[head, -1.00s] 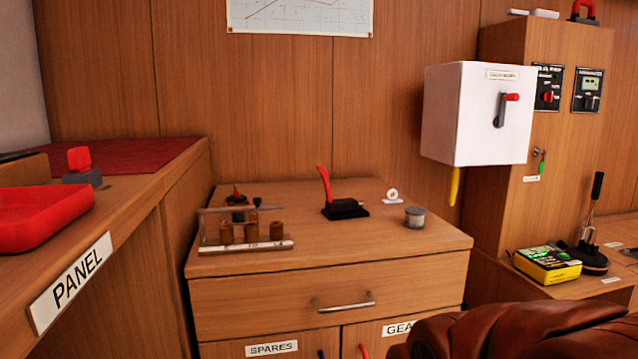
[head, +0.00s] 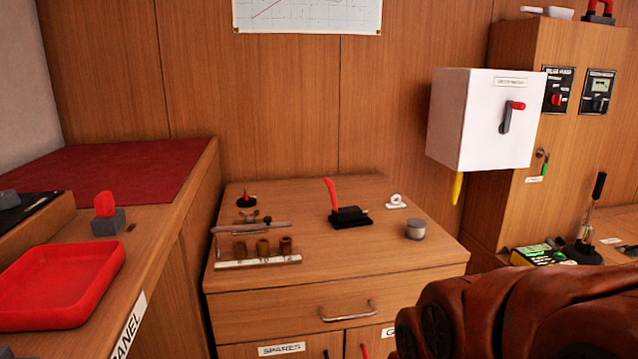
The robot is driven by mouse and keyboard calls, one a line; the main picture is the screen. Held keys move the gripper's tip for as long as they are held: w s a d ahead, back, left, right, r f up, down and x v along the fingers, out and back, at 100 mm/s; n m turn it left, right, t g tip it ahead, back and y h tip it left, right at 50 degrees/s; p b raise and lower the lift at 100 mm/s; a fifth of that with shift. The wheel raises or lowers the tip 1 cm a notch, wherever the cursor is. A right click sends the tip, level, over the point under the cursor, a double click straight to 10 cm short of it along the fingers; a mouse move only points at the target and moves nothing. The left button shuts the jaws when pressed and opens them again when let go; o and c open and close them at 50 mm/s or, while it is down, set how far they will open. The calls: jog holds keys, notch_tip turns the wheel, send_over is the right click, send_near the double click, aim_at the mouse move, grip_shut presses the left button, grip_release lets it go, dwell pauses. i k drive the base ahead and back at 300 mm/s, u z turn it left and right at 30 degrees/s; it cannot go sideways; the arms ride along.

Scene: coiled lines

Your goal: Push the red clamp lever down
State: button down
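The red clamp lever (head: 331,194) stands up from a black base (head: 350,217) on top of the wooden drawer cabinet (head: 400,255). It is nearly upright and leans slightly left at its top. Nothing touches it. My gripper is not in view.
A rack with brown cylinders (head: 262,249) stands left of the lever. A grey tin (head: 415,229) and a small white ring-shaped item (head: 396,201) are to its right. A white switch box (head: 475,125) hangs at right. A brown leather-like shape (head: 520,315) fills the lower right. A red tray (head: 60,285) lies left.

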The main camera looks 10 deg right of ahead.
aim_at(330, 185)
jog(key=u, duration=3.25)
jog(key=k, duration=1.15)
jog(key=z, duration=0.95)
